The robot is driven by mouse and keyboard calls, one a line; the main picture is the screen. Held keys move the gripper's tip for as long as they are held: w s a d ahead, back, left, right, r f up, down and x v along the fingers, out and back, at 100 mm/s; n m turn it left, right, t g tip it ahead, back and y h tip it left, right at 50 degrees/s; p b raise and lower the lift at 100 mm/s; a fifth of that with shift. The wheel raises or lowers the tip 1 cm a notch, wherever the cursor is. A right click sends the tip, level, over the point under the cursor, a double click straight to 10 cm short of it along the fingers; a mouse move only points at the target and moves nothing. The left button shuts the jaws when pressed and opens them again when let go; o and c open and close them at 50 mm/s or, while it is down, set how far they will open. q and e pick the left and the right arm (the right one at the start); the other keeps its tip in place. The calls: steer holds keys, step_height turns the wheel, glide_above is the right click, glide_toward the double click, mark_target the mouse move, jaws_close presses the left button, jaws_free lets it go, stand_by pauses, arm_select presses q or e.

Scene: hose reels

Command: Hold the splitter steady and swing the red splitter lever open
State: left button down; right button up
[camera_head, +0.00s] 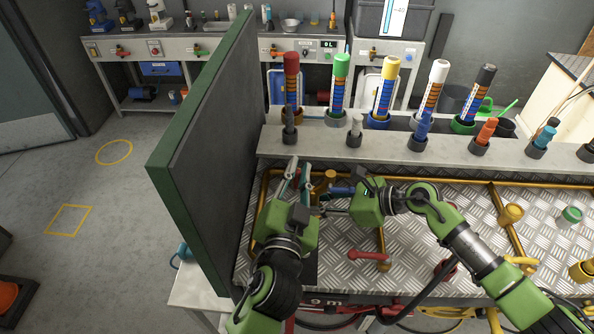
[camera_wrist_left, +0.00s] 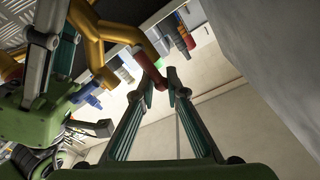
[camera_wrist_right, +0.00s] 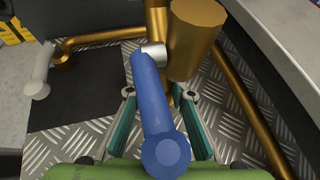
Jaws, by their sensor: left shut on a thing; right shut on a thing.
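The brass splitter (camera_head: 328,178) stands on the metal plate between my grippers, partly hidden by them. It shows as yellow pipe in the left wrist view (camera_wrist_left: 92,32) and as brass pieces in the right wrist view (camera_wrist_right: 195,40). My left gripper (camera_head: 298,168) is shut on the red lever (camera_wrist_left: 148,66), whose end lies between its fingertips. That lever is mostly hidden in the head view. My right gripper (camera_head: 330,202) is shut on the blue lever (camera_wrist_right: 157,105), which runs between its fingers to a pale metal joint on the brass.
A tall dark green-edged panel (camera_head: 203,150) stands close left of my left arm. A ledge with coloured cylinders (camera_head: 385,90) runs behind. Another red handle (camera_head: 368,256) and yellow pipes lie in front and right.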

arm_select(q)
steer(key=c, duration=2)
jaws_free()
steer(key=shift+f, duration=0.15)
steer(key=s, duration=0.8)
steer(key=s+a, duration=0.1)
steer(key=s, duration=0.3)
steer(key=shift+r, duration=0.2)
steer(key=shift+s+a+r, duration=0.1)
steer(key=shift+s, duration=1.8)
steer(key=shift+s+a+r, duration=0.1)
steer(key=shift+s, duration=1.75)
steer(key=shift+f, duration=0.1)
arm_select(e)
steer(key=o, duration=0.9)
